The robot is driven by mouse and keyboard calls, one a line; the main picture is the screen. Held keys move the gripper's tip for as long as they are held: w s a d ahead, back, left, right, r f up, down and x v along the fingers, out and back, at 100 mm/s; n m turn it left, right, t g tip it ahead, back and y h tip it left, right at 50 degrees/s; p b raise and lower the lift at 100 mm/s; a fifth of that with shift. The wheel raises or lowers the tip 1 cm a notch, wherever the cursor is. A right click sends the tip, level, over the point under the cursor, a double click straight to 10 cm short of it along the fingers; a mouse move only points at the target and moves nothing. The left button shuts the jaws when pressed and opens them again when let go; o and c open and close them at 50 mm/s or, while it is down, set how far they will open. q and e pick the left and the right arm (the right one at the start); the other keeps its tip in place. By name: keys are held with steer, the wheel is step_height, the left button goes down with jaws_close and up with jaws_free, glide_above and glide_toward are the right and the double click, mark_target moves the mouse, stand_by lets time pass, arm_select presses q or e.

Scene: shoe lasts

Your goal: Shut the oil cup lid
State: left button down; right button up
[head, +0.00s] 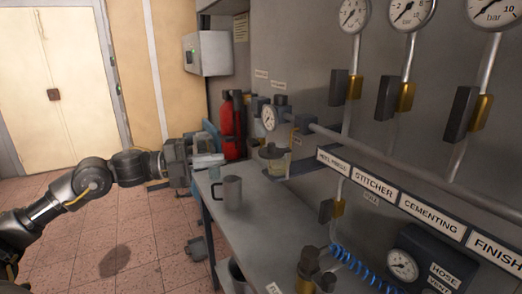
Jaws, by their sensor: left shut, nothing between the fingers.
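My left gripper (212,161) comes in from the left, over the left end of the grey bench. It is shut and empty, with its fingers pointing right. A small cup with a dull yellowish bowl (274,165) is mounted by the wall unit to the right of the fingertips, clear of them. It looks like the oil cup, but its lid is too small and dark for me to tell whether it is open. A grey metal mug (232,192) stands upright on the bench (250,226), below and right of the gripper. My right gripper is out of view.
A pressure gauge (268,118) and a long horizontal pipe (390,158) are beside the cup. A red cylinder (230,128) stands behind. Labelled valves and a coiled blue hose (362,274) are at right. The bench between mug and labels looks clear.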

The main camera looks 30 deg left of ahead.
arm_select(q)
steer(key=w+d+r+m+g+p, duration=0.1)
steer(key=w+d+p, duration=0.7)
steer(key=p, duration=0.1)
steer(key=shift+w+d, duration=0.2)
steer(key=shift+d, duration=0.05)
stand_by(0.8)
steer(key=shift+r, duration=0.1)
steer(key=shift+w+a+m+g+h+b, duration=0.2)
steer(key=shift+a+m+g+h+b, duration=0.25)
steer(key=shift+m+g+h, duration=0.3)
